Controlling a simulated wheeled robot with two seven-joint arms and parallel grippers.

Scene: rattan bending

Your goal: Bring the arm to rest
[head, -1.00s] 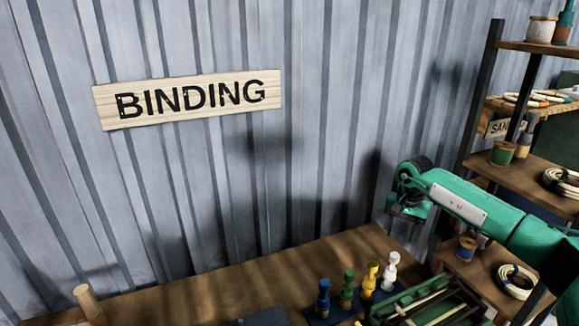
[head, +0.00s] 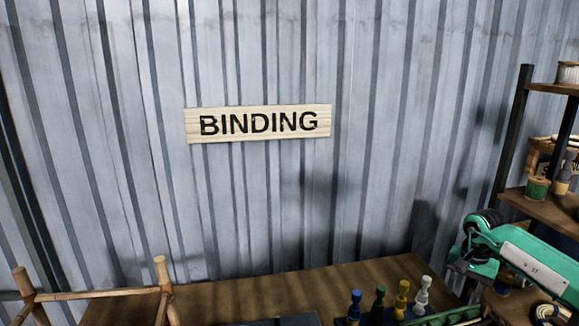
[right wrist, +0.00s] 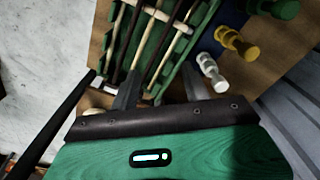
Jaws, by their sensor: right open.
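My right arm, green, comes in from the right edge of the head view. My right gripper (head: 462,264) is in the air above the right end of the wooden table (head: 250,288), in front of the metal wall. In the right wrist view its two dark fingers (right wrist: 160,92) are apart, with nothing seen between them. Below them is a green tray (right wrist: 172,62) holding several thin rods. My left gripper is not in view.
Blue, green, yellow and white pegs (head: 421,295) stand in a row on the table. A shelf unit (head: 541,205) with spools is at the right, close to my right arm. A rattan frame (head: 95,293) is at the lower left. A BINDING sign (head: 258,124) hangs on the wall.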

